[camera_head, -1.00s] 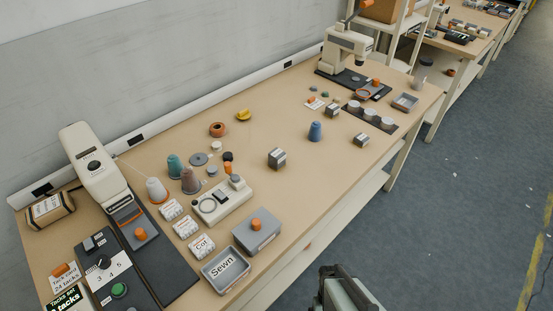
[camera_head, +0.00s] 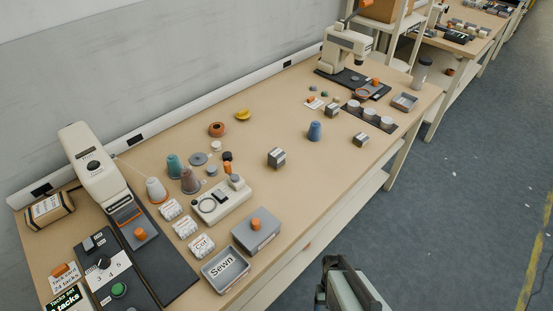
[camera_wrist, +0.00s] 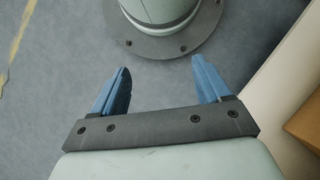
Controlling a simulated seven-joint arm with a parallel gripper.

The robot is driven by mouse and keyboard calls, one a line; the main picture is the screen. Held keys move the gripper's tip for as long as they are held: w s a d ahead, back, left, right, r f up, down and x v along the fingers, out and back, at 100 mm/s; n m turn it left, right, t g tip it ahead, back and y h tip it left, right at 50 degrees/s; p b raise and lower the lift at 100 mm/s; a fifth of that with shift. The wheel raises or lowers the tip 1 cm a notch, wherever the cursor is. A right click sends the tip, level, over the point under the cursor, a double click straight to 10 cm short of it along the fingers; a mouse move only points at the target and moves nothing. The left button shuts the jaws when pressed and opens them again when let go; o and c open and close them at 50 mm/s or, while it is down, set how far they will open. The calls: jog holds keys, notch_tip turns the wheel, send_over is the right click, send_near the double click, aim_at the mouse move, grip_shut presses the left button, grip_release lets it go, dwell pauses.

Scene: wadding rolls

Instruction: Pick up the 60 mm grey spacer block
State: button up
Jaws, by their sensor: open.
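Three small grey blocks with white labels stand on the workbench in the head view: one near the middle (camera_head: 276,158), one farther back to the right (camera_head: 332,110) and one near the front edge at right (camera_head: 360,140). Their labels are too small to read, so I cannot tell which is the 60 mm grey spacer block. The middle one looks largest. My gripper (camera_wrist: 160,72) is open and empty in the wrist view, its blue fingers spread above the floor. In the head view it is off the bench's front edge, away from all the blocks.
A grey box with an orange knob (camera_head: 257,236) and the "Sewn" tray (camera_head: 225,270) sit near the front edge. A sewing machine (camera_head: 347,48) stands at the far end. Bare bench surrounds the middle block.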

jog(key=w+d+r+t, duration=0.1)
jog(key=w+d+r, duration=0.1)
jog(key=w+d, duration=0.35)
jog(key=w+d+r+t, duration=0.1)
jog(key=w+d+r, duration=0.1)
jog(key=w, duration=0.7)
jog(key=w+d+r+m+t+h, duration=0.1)
jog(key=w+d+r+t+h, duration=0.15)
jog(key=w+d+r, duration=1.25)
jog(key=w+d+r+m+t, duration=0.1)
jog(key=w+d+r, duration=0.25)
jog(key=r, duration=0.25)
jog(key=w+d+r+m+t, duration=0.1)
jog(key=w+d+r, duration=0.2)
jog(key=d+r, duration=0.3)
jog(key=w+a+r+m, duration=0.2)
jog(key=w+a+r, duration=0.4)
jog(key=a+r, duration=0.4)
notch_tip(320, 180, up, 12)
jog(key=r+m+y, duration=0.1)
jog(key=m+y, duration=0.2)
send_over(276, 153)
jog(key=shift+h, duration=0.25)
jog(key=f, duration=0.7)
jog(key=shift+s+f, duration=0.3)
jog(key=shift+f, duration=0.1)
jog(key=shift+w+f, duration=0.2)
jog(key=shift+f, duration=2.75)
